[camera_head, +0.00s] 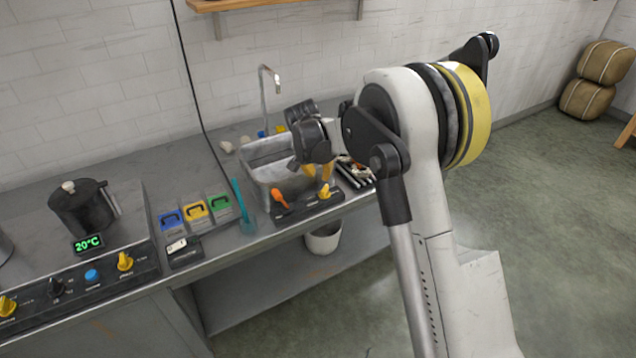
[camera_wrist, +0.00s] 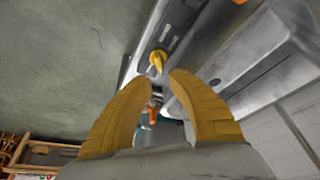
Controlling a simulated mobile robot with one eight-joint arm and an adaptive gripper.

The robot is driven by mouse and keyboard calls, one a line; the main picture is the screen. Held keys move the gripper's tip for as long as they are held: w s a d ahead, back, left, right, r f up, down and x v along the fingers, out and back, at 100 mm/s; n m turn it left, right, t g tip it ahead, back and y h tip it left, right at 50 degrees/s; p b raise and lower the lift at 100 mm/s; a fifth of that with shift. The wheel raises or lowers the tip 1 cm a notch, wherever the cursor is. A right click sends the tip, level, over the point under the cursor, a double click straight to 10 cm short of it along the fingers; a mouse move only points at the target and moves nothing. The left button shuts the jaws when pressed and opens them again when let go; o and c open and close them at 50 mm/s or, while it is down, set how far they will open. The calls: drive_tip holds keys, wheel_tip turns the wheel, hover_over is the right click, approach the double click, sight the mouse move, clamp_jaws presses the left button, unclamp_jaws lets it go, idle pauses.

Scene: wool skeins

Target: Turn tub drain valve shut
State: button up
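The grey metal tub (camera_head: 262,174) is set in the bench below a tap (camera_head: 264,95). A dark panel on the bench front edge carries an orange lever (camera_head: 280,198) at its left and a yellow knob (camera_head: 325,191) at its right. Which one is the drain valve I cannot tell. My gripper (camera_head: 318,172) points down over the tub's front right, above the yellow knob. In the wrist view its yellow fingers (camera_wrist: 158,82) are apart and empty. The yellow knob (camera_wrist: 157,60) shows beyond the gap, and the orange lever (camera_wrist: 153,105) shows between the fingers.
A teal stick-like tool (camera_head: 241,203) stands left of the panel, beside blue, yellow and green boxes (camera_head: 196,209). A black pot (camera_head: 82,208) stands at the far left. A white bucket (camera_head: 323,238) sits below the bench. Small dark items (camera_head: 352,172) lie right of the tub.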

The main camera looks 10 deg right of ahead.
sight(324, 189)
drive_tip(key=b+x, duration=0.3)
drive_tip(key=x, duration=0.8)
drive_tip(key=shift+s+d, duration=0.1)
drive_tip(key=shift+d, duration=0.05)
clamp_jaws()
